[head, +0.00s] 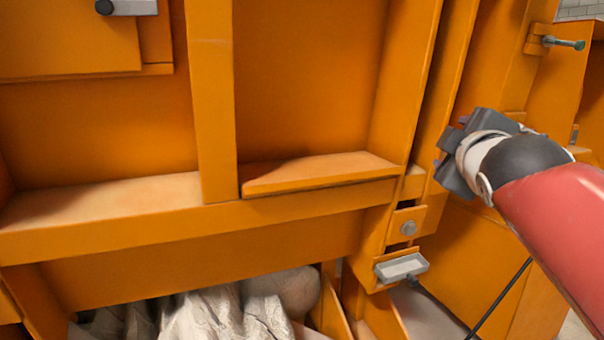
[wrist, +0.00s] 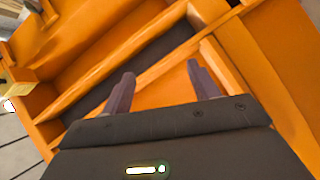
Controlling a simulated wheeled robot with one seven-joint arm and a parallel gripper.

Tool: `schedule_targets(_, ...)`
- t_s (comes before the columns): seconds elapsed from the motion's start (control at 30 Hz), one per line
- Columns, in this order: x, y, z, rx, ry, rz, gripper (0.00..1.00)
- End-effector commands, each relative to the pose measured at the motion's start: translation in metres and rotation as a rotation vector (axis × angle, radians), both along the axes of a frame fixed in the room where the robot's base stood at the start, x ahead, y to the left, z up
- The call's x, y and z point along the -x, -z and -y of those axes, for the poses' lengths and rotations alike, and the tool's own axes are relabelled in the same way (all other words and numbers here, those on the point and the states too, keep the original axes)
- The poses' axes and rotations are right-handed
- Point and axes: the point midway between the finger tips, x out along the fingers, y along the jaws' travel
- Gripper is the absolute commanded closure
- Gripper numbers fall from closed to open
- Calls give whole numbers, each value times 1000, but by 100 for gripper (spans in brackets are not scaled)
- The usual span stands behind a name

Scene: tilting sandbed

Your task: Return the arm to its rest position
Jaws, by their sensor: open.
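My gripper (wrist: 158,90) is open in the wrist view, its two dark fingers apart with nothing between them. Orange panels and ledges of the sandbed lie beyond the fingers. In the head view my arm comes in from the right edge, and the gripper's grey body (head: 462,150) is in front of the orange frame (head: 215,100). The fingertips are not clear in the head view. I cannot tell how far the gripper is from the frame.
A grey latch block (head: 402,267) and a round knob (head: 408,228) sit on the frame below my gripper. A bolt with a green tip (head: 565,43) sticks out at the upper right. Pale, rumpled material (head: 225,310) shows under the lower beam.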

Motion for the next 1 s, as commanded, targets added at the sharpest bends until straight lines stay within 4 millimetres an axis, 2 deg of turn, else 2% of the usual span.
schedule_targets(0.03, 12, 33, -9, -130, 10, -75, 40)
schedule_targets(0.1, 30, 83, -23, -318, 42, -187, 40)
schedule_targets(0.17, 49, 123, -36, -465, 80, -279, 40)
schedule_targets(0.2, 63, 150, -45, -556, 112, -342, 40)
schedule_targets(0.3, 100, 207, -66, -754, 206, -487, 40)
schedule_targets(0.4, 134, 252, -83, -898, 304, -607, 40)
schedule_targets(0.5, 161, 281, -95, -993, 385, -689, 40)
schedule_targets(0.6, 176, 297, -101, -1043, 435, -734, 40)
schedule_targets(0.7, 181, 302, -103, -1059, 455, -750, 40)
schedule_targets(1.0, 181, 302, -103, -1059, 454, -749, 40)
